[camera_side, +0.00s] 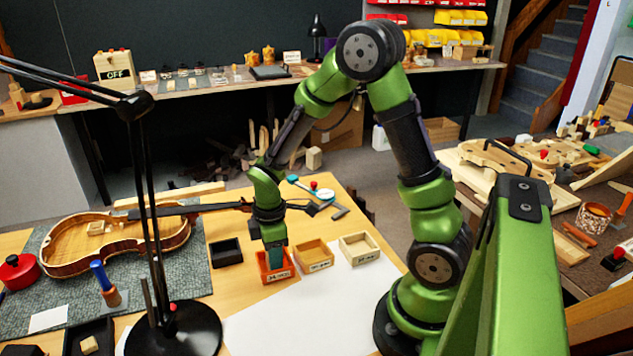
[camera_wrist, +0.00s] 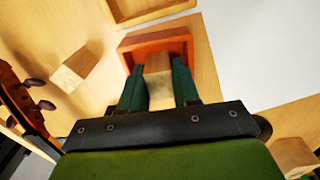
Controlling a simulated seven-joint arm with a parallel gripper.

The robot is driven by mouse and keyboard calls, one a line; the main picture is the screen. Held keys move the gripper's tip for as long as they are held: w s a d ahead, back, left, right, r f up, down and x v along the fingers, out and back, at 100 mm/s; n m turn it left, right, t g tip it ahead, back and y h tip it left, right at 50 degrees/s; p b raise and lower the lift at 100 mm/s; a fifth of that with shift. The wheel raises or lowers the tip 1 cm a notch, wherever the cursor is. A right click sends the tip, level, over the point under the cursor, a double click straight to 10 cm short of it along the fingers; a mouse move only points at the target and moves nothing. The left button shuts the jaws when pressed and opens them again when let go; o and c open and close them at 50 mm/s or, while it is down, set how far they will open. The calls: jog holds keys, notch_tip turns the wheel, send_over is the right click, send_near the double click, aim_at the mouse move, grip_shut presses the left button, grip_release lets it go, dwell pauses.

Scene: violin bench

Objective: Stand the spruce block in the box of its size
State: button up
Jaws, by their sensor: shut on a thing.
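My gripper (camera_side: 275,258) points down at the orange-red box (camera_side: 277,276), the second from the left in a row of small boxes. In the wrist view my gripper (camera_wrist: 158,88) is shut on a pale wooden block (camera_wrist: 158,78), with a dark green finger on each side. The block's far end meets the inside of the orange-red box (camera_wrist: 153,41) in that picture. I cannot tell whether it touches the floor of the box. In the side view the fingers and box wall hide the block.
A dark box (camera_side: 226,252) stands to the left; a tan box (camera_side: 314,257) and a pale box (camera_side: 359,248) stand to the right. A violin body (camera_side: 115,243) lies on the mat at left. A black lamp (camera_side: 175,330) stands in front. White paper (camera_side: 310,315) lies clear.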

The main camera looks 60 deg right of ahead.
jog(key=shift+f, duration=0.1)
jog(key=o, duration=0.7)
notch_tip(320, 180, up, 11)
jog(key=s+a+r+m+t, duration=0.2)
jog(key=s+r+m, duration=0.1)
jog(key=r+m, duration=0.1)
jog(key=s+a+r+m+t+y, duration=0.1)
jog(key=s+a+r+m+t, duration=0.1)
jog(key=s+r+m, duration=0.1)
jog(key=s+a+r+m+t+y, duration=0.1)
jog(key=s+a+r+m+t, duration=0.2)
jog(key=m, duration=0.3)
jog(key=shift+s+r, duration=0.25)
jog(key=shift+r, duration=0.65)
